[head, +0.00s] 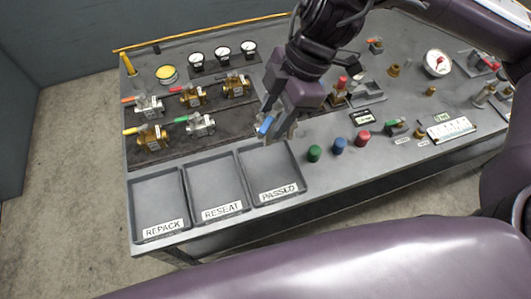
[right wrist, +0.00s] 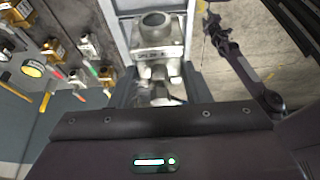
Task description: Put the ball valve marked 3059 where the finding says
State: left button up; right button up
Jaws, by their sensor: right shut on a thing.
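My right gripper (head: 276,120) is shut on a silver ball valve with a blue lever (head: 265,124). It holds the valve at the back edge of the tray labelled PASSED (head: 272,172); I cannot tell the height above it. In the right wrist view the silver valve body (right wrist: 158,45) shows between the fingers, with its round port facing the camera. The number 3059 is not readable on it. The tray labelled RESEAT (head: 216,185) and the tray labelled REPACK (head: 159,203) stand to the left. All three trays look empty. My left gripper is not in view.
Several other valves (head: 152,137) stand on a dark mat behind the trays. Three gauges (head: 222,52) stand further back. Green, blue and red knobs (head: 338,145) are right of the PASSED tray. A small dark display (head: 362,117) and a white panel (head: 453,129) are too small to read.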

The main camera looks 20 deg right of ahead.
notch_tip(320, 180, down, 3)
jog(key=shift+w+r, duration=0.1)
jog(key=f, duration=0.5)
jog(key=f+b, duration=0.1)
jog(key=f, duration=1)
jog(key=shift+s+f, duration=0.25)
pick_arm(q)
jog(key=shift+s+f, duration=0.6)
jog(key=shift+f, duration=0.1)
pick_arm(e)
jog(key=shift+f, duration=0.2)
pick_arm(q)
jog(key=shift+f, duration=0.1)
pick_arm(e)
jog(key=shift+f, duration=0.15)
jog(key=o, duration=1.3)
jog(key=shift+o, duration=0.3)
